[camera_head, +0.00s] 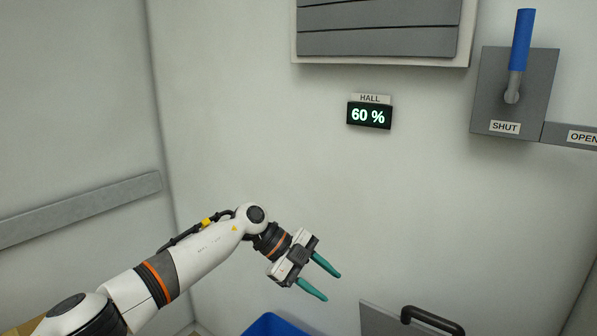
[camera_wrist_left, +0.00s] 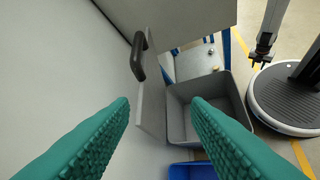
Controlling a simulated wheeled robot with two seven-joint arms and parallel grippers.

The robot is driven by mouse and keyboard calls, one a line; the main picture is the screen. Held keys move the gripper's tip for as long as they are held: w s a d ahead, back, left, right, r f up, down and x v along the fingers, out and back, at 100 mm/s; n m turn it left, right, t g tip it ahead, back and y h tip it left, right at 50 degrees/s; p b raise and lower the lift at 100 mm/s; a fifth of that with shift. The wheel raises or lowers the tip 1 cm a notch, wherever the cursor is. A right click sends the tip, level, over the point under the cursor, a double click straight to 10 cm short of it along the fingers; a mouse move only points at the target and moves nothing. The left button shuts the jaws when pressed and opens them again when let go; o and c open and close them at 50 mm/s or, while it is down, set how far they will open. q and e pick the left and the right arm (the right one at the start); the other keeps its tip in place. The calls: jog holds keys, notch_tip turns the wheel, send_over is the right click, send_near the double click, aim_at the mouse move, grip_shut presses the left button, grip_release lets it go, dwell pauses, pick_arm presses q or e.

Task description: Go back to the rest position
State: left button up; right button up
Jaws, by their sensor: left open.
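My left gripper (camera_head: 333,287) is in the lower middle of the head view, in front of the pale wall. Its two teal fingers are apart with nothing between them, and they point down to the right. In the left wrist view the same fingers (camera_wrist_left: 161,101) stand wide apart with empty space between them. An arm end with a small dark gripper (camera_wrist_left: 259,62) shows at the top right of the left wrist view, probably my right one. It is too small to tell whether its jaws are open.
A grey panel (camera_head: 385,322) with a black handle (camera_head: 432,320) is right of my left gripper. A blue bin (camera_head: 272,326) lies below it. The wrist view shows a grey bin (camera_wrist_left: 179,121). A blue lever (camera_head: 521,40) stands up at SHUT. The HALL display (camera_head: 369,115) reads 60 %.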

pick_arm(q)
jog(key=s+d+r+n+t+h, duration=0.2)
jog(key=s+d+n+t+h, duration=0.2)
jog(key=d+t+h, duration=0.45)
jog(key=s+a+f+n+t+y, duration=0.35)
jog(key=a+f+n+y, duration=0.45)
jog(key=a+n, duration=0.35)
jog(key=s+a+f+n+t+y, duration=0.35)
jog(key=a+f+n+y, duration=0.4)
jog(key=a+n, duration=0.4)
jog(key=s+a+f+g+y, duration=0.1)
jog(key=s+a+f+g, duration=0.25)
jog(key=s, duration=0.45)
jog(key=s+a+f+m+g+y, duration=0.1)
jog(key=s+a+f+g, duration=0.25)
jog(key=s, duration=0.45)
jog(key=s+a+f+g+y, duration=0.1)
jog(key=s+a+f+g, duration=0.15)
jog(key=s+a, duration=0.4)
jog(key=s+d+f+g, duration=0.1)
jog(key=s+f, duration=0.1)
jog(key=f, duration=1.2)
jog(key=s+d+f+g, duration=0.1)
jog(key=s+f, duration=0.1)
jog(key=f, duration=1.2)
jog(key=s+a+f+g, duration=0.1)
jog(key=s+a+f, duration=0.2)
jog(key=s+f, duration=1.1)
jog(key=shift+s+m, duration=0.4)
jog(key=shift+s, duration=0.35)
